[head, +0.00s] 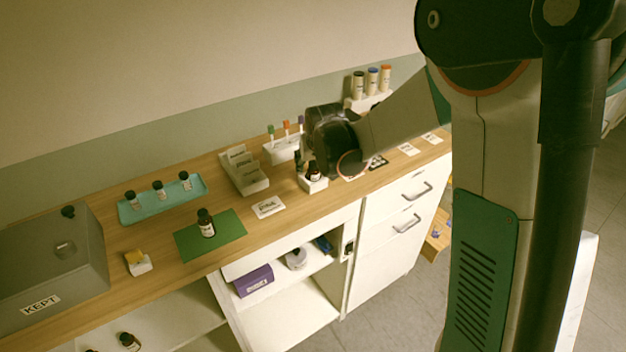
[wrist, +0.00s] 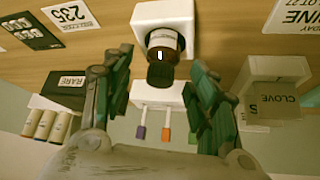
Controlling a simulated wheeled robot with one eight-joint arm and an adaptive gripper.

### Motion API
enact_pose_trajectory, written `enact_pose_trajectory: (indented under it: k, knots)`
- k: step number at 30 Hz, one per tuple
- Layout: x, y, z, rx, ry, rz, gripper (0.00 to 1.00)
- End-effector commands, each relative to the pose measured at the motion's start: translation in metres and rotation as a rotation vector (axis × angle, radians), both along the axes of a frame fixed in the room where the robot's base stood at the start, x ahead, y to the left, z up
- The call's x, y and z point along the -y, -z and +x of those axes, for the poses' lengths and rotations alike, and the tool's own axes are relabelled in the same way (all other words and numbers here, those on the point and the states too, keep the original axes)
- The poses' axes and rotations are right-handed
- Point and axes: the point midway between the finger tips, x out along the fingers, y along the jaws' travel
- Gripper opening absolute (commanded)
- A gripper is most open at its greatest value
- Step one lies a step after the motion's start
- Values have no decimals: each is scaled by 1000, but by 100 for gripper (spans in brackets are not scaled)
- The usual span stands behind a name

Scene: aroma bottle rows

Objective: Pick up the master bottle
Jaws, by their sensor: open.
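A brown bottle with a black cap and a pale label (wrist: 163,42) stands in a small white holder (wrist: 163,12) in the wrist view. In the head view this bottle (head: 313,172) shows just below my gripper, partly hidden by it. My gripper (wrist: 160,64) is open, with one finger on each side of the bottle's cap and no clear contact. In the head view my gripper (head: 308,160) is over the white holder (head: 316,185). Another brown bottle (head: 206,224) stands upright on a green mat (head: 228,226). I cannot read a label that says which is the master.
A teal tray (head: 140,213) holds several small bottles. A grey box marked KEPT (head: 75,290) stands at left. A white stepped rack (head: 247,182), labelled CLOVE in the wrist view (wrist: 280,70), and a rack of coloured sticks (head: 275,154) stand near my gripper.

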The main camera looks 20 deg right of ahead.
Motion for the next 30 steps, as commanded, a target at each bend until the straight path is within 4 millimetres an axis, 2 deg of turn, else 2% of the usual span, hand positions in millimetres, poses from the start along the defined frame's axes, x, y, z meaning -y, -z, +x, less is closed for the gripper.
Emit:
enact_pose_trajectory:
  k: [2, 8, 9, 15, 25, 30]
  knots:
    - [0, 7, 4, 0, 0, 0, 54]
    - [0, 7, 4, 0, 0, 0, 54]
    - [0, 7, 4, 0, 0, 0, 49]
    - [0, 6, 4, 0, 0, 0, 6]
    - [0, 5, 4, 0, 0, 0, 6]
    - [0, -4, 4, 0, 0, 0, 6]
